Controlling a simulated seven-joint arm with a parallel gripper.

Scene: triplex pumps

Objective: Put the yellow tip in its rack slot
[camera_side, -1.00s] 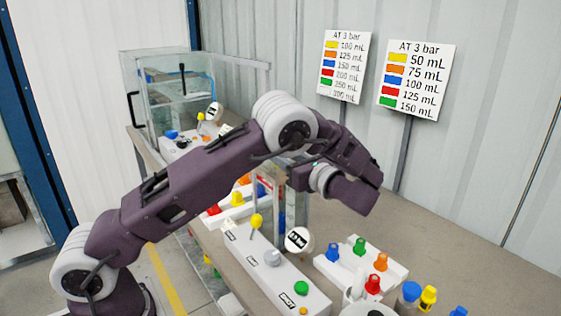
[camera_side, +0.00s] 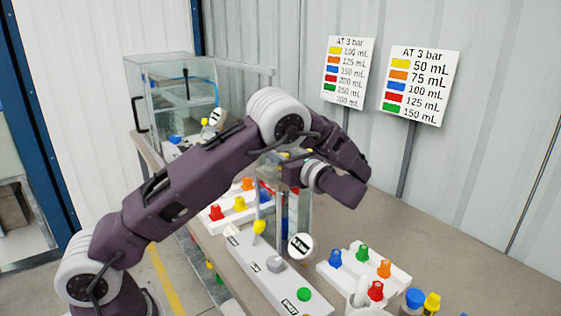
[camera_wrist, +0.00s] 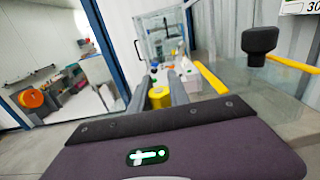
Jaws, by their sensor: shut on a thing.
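In the wrist view, my gripper (camera_wrist: 160,88) is shut on the yellow tip (camera_wrist: 159,97), which sits between the two grey fingers. In the side view, the fingers are mostly hidden behind my wrist and the clear column. The front white rack (camera_side: 328,276) carries a blue tip (camera_side: 335,257), a green tip (camera_side: 362,253), an orange tip (camera_side: 384,268) and a red tip (camera_side: 376,291). I cannot tell from here which slot in it is empty. My gripper is up and to the left of this rack, apart from it.
A white control box with a yellow lever (camera_side: 259,227) and green button (camera_side: 304,294) stands in front of the clear column. A second rack with a red tip (camera_side: 215,212) and other tips is to its left. A glass tank (camera_side: 165,95) stands behind.

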